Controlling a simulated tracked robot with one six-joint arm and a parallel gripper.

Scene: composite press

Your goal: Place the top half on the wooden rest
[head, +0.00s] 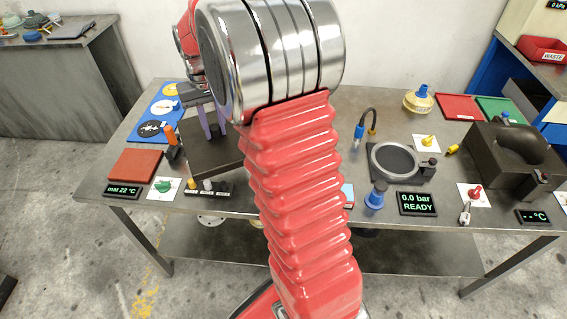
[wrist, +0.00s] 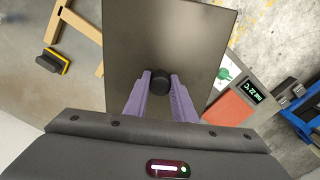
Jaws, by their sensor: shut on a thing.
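The top half (wrist: 165,30) is a flat dark plate with a round black knob (wrist: 160,82). My gripper (wrist: 160,88) has purple fingers closed on both sides of that knob. In the head view the top half (head: 208,160) appears over the left part of the table, partly hidden by my red arm, with my gripper (head: 211,122) above it. Light wooden bars, apparently the wooden rest (wrist: 92,50), show at the upper left of the wrist view, partly covered by the plate. I cannot make out the wooden rest in the head view.
A red mat (head: 136,164), an orange-handled tool (head: 171,140) and a green knob (head: 163,186) are near the plate. A blue board (head: 163,112) lies behind. A dark press block (head: 515,160) and ring (head: 394,160) stand right. A black-yellow object (wrist: 52,60) is left in the wrist view.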

